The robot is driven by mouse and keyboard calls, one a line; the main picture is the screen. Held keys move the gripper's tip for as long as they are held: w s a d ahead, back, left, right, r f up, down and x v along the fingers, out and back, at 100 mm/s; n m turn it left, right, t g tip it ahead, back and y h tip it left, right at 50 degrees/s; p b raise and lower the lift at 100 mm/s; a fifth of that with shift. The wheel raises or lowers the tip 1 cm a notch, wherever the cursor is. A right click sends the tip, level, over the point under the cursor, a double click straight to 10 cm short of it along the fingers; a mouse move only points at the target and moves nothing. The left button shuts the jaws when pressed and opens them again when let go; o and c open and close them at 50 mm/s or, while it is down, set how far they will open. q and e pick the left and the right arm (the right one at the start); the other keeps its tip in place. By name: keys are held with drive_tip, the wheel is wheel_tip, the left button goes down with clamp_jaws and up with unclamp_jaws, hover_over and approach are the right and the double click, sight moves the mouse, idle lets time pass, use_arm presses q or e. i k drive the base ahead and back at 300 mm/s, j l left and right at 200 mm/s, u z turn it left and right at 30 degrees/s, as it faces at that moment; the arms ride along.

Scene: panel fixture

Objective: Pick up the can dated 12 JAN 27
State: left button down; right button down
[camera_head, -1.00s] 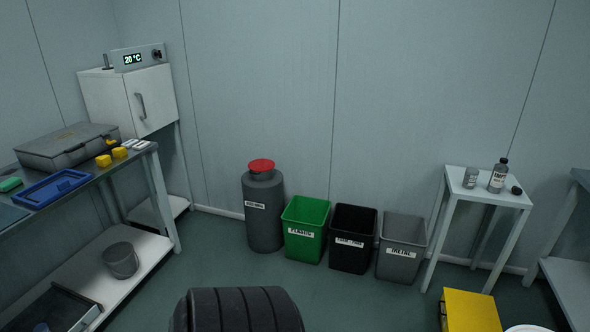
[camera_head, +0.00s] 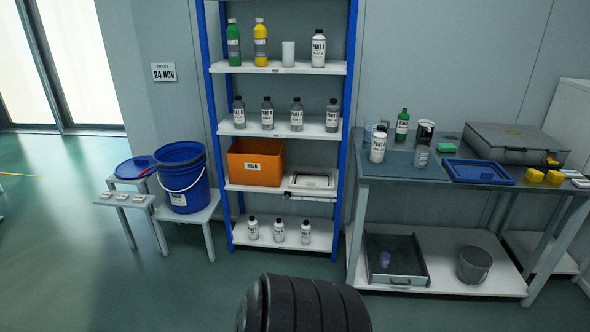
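I cannot read the date 12 JAN 27 on anything in view. On the workbench (camera_head: 398,172) at the right stand a dark can-like container (camera_head: 425,132), a small grey labelled container (camera_head: 421,156), a white bottle (camera_head: 378,148) and a green bottle (camera_head: 402,125). On the shelf unit (camera_head: 281,127) are several grey labelled bottles, such as one on the second shelf (camera_head: 296,115). Three small bottles (camera_head: 279,231) stand on its lowest shelf. Their small print is too small to read. Neither gripper is in view.
An orange bin (camera_head: 255,162) sits on the shelf unit. A blue bucket (camera_head: 181,178) stands on a stool to its left. The bench holds a grey case (camera_head: 511,143) and blue tray (camera_head: 479,171). The floor at left is open.

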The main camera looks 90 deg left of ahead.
sight(253, 227)
drive_tip(key=u, duration=3.15)
drive_tip(key=i+j, duration=0.3)
drive_tip(key=i+j+z, duration=0.15)
drive_tip(key=i+j, duration=0.45)
drive_tip(key=j, duration=0.25)
drive_tip(key=i+j+z, duration=0.15)
drive_tip(key=i+j, duration=0.15)
drive_tip(key=j, duration=0.15)
drive_tip(key=i+j, duration=0.3)
drive_tip(key=j, duration=0.15)
drive_tip(key=l+z, duration=0.05)
